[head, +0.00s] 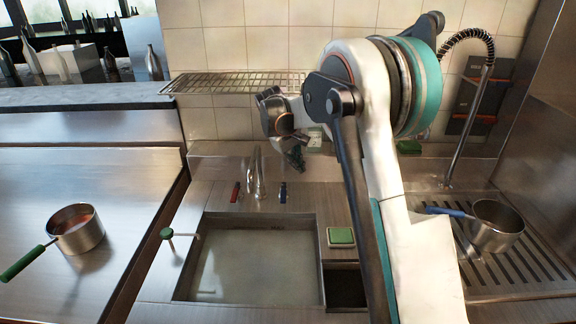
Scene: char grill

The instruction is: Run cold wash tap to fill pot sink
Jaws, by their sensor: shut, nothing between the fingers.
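The pot sink (205,285) is a wide rectangular steel basin in the lower middle of the head view. Its inside looks pale grey-green, and I cannot tell how much water is in it. A steel spout (258,175) stands behind the basin. A red-handled tap (236,192) is left of the spout, and a blue-handled tap (283,192) is right of it. No stream from the spout can be made out. My gripper (296,160) is shut and empty, near the back wall, above and slightly right of the blue handle, apart from it in the picture.
A green-handled pot (77,229) stands on the left counter. A blue-handled pot (497,226) sits on the right slatted drainer (532,272). A green sponge (341,236) lies right of the basin. A green-topped rod (167,234) stands at its left. A wire shelf (235,83) and hose tap (468,110) are behind.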

